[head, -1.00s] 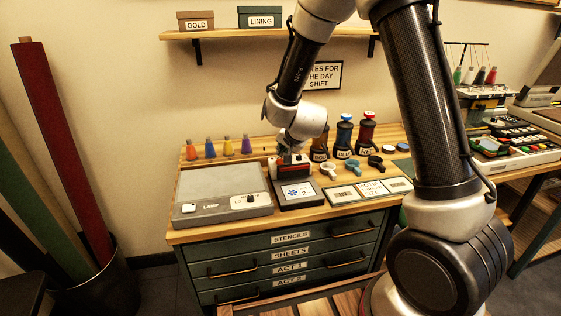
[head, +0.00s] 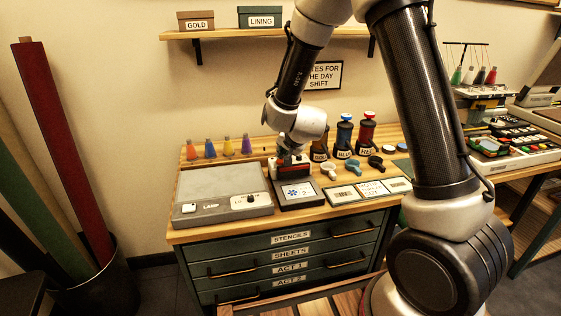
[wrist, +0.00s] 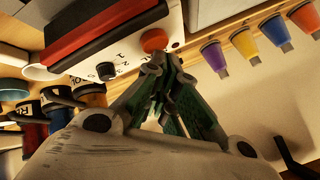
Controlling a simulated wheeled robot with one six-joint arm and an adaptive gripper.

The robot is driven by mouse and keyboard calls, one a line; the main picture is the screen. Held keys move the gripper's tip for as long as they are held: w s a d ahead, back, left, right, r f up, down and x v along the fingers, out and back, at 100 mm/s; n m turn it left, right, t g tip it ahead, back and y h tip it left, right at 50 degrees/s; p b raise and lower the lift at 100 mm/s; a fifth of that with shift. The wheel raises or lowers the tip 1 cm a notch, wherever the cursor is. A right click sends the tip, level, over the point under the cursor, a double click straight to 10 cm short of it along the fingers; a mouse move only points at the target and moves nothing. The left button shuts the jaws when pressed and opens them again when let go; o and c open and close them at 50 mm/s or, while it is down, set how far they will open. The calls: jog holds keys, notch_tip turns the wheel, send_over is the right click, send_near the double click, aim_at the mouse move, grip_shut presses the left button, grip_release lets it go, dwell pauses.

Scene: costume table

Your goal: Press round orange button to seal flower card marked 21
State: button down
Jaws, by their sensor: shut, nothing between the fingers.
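The sealing device (head: 319,200) stands on the wooden bench, with a flower card (head: 297,191) with a blue flower lying on its front. The card's number is too small to read. In the wrist view, the round orange button (wrist: 153,39) sits on the device's pale top panel beside a black knob (wrist: 106,71) and the red and black bar (wrist: 100,30). My gripper (wrist: 160,62) is shut and empty, its fingertips right by the button's near edge. I cannot tell whether they touch it. In the head view, my gripper (head: 287,157) hides the button.
A grey light box (head: 225,192) lies left of the device. Small coloured bottles (head: 228,147) stand behind it. Dark ink bottles (head: 345,135) and stampers (head: 329,168) stand to the right. Framed cards (head: 343,195) lie along the front right edge.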

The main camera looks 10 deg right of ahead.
jog(key=shift+f, duration=0.4)
dwell(0.6)
jog(key=shift+r, duration=0.85)
jog(key=shift+d+r, duration=0.15)
jog(key=shift+r, duration=2.35)
